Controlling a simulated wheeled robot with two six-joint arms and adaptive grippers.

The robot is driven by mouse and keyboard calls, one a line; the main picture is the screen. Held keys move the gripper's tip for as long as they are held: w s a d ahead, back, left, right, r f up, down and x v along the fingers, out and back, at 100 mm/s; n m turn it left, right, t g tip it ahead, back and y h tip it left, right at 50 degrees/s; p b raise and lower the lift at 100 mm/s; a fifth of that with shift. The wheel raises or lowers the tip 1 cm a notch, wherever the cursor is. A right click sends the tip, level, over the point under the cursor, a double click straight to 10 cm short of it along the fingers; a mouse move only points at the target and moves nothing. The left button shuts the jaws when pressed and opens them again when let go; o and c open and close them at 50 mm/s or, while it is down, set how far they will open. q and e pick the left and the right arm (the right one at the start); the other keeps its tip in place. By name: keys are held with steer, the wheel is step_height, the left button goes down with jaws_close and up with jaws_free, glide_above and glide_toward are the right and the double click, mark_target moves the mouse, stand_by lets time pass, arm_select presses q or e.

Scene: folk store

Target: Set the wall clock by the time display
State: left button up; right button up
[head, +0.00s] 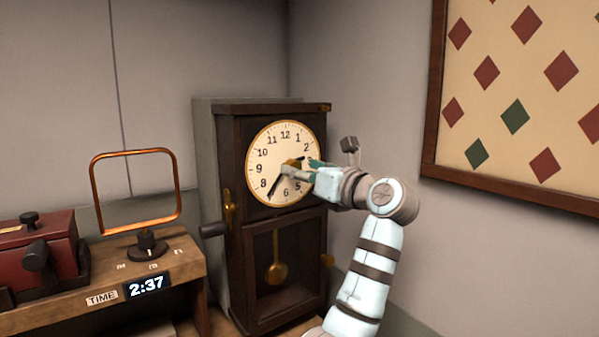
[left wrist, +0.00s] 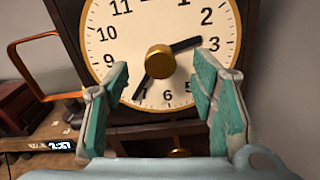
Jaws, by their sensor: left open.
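The wall clock (head: 238,140) is a dark wooden case with a cream dial (head: 262,158) and black numerals. The time display (head: 147,286) reads 2:37. In the left wrist view, a brass knob (left wrist: 160,62) sits at the dial's centre. One dark hand (left wrist: 143,90) points down-left, close to the 7; the other dark hand (left wrist: 187,44) points between 2 and 3. My left gripper (head: 303,168) is in front of the dial. Its green-padded fingers are open, one on each side of the knob and apart from it. In the head view it hides the dial's right part.
A wooden counter (head: 60,318) at the left holds a red box-like device (head: 40,245) and a copper-coloured square frame (head: 178,190) on a dark base. A dark side knob (head: 214,230) juts from the clock's left side. A framed diamond-pattern panel (head: 487,110) hangs at the right.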

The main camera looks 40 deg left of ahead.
arm_select(q)
steer(key=shift+v, duration=2.95)
steer(key=shift+w, duration=0.1)
